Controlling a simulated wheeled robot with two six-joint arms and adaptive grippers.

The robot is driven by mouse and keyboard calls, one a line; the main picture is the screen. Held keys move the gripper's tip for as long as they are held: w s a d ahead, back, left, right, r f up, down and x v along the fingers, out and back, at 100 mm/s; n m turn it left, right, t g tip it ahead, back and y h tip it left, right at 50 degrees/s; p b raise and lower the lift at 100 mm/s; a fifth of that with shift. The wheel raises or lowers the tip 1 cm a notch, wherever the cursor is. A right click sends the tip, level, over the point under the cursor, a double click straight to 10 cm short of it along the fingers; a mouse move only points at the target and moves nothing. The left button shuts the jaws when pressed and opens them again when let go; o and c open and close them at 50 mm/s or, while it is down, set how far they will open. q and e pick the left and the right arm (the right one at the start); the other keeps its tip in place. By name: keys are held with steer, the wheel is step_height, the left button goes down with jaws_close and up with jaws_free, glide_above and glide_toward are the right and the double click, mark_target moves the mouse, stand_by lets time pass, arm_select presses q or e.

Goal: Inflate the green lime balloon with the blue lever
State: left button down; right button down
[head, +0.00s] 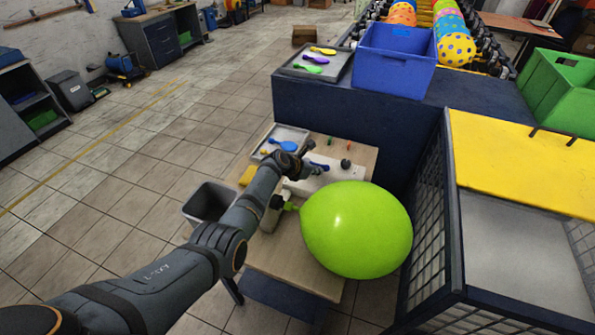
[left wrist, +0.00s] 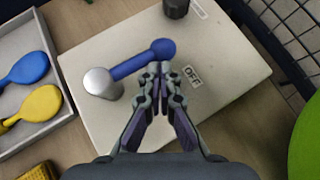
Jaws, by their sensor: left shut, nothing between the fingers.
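The lime green balloon (head: 357,230) is large and round at the front of the wooden table. Its neck is at the pump nozzle on its left. Part of it shows at the right edge of the left wrist view (left wrist: 307,140). The blue lever (left wrist: 140,61) is on a pale machine top (left wrist: 120,140), running from a silver pivot to a round blue knob. It also shows in the head view (head: 319,167). My left gripper (left wrist: 160,72) is shut and empty, its fingertips just below the knob in the picture; I cannot tell whether they touch. My right gripper is not in view.
An "OFF" label (left wrist: 193,75) is beside the knob. A grey tray (left wrist: 60,92) holds blue and yellow deflated balloons. A black knob (head: 345,164) stands on the machine. A yellow-topped cage (head: 520,150) stands right, a blue crate (head: 393,65) behind, a grey bin (head: 207,204) left.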

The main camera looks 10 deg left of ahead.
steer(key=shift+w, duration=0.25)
arm_select(q)
steer(key=shift+r, duration=0.1)
steer(key=v, duration=1.2)
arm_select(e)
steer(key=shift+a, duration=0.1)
arm_select(q)
steer(key=shift+a, duration=0.1)
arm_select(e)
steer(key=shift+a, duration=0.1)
